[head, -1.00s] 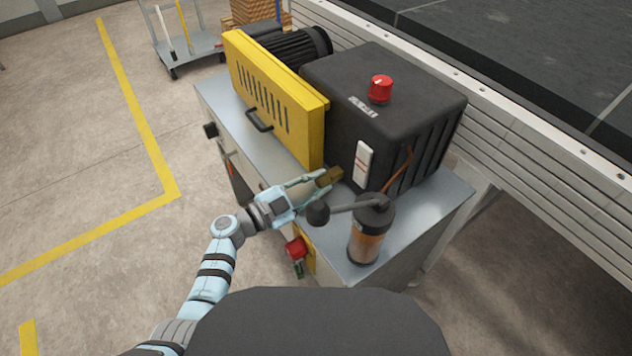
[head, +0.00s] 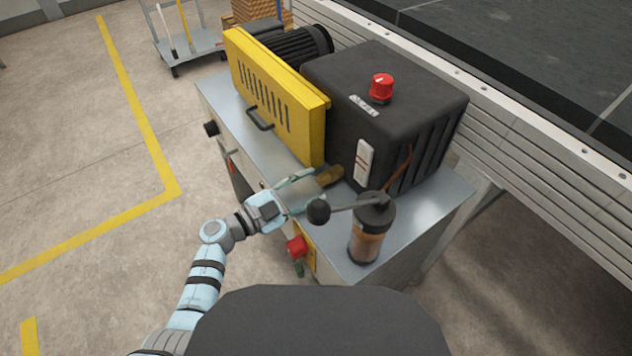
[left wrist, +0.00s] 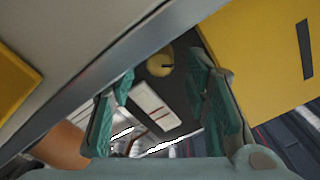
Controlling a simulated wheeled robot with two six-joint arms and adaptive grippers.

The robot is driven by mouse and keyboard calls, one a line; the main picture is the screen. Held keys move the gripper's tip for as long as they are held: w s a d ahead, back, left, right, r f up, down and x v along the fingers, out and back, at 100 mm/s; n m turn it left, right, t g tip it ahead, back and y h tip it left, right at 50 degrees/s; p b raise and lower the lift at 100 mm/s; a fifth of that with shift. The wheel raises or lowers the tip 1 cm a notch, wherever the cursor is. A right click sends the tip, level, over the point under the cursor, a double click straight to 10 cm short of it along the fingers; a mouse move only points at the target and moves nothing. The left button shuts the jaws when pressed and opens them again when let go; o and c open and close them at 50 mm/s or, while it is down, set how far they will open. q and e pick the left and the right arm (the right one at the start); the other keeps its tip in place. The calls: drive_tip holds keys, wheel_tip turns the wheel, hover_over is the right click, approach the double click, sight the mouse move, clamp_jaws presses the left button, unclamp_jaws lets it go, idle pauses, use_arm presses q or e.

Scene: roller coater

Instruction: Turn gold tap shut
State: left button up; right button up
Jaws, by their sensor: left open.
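The gold tap (head: 330,176) sticks out low from the front of the black housing, beside the yellow guard. In the left wrist view the gold tap (left wrist: 158,64) shows as a round gold end with a dark mark, between and beyond the fingers. My left gripper (head: 312,189) is open and empty, with its fingertips just short of the tap. In the left wrist view my left gripper (left wrist: 160,82) has its two green fingers spread apart. I cannot tell the tap's exact turn. My right gripper is out of view.
A lever with a black ball (head: 318,211) on an amber oil cup (head: 368,238) is close to the left fingers. A yellow guard (head: 278,98), black housing (head: 430,105), white gauge (head: 363,162) and red button (head: 296,246) are around. Bare grey bench top (head: 420,218) lies right.

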use_arm(q)
drive_tip(key=v, duration=0.9)
drive_tip(key=shift+s+a, duration=0.15)
drive_tip(key=shift+a, duration=0.05)
drive_tip(key=shift+c, duration=0.4)
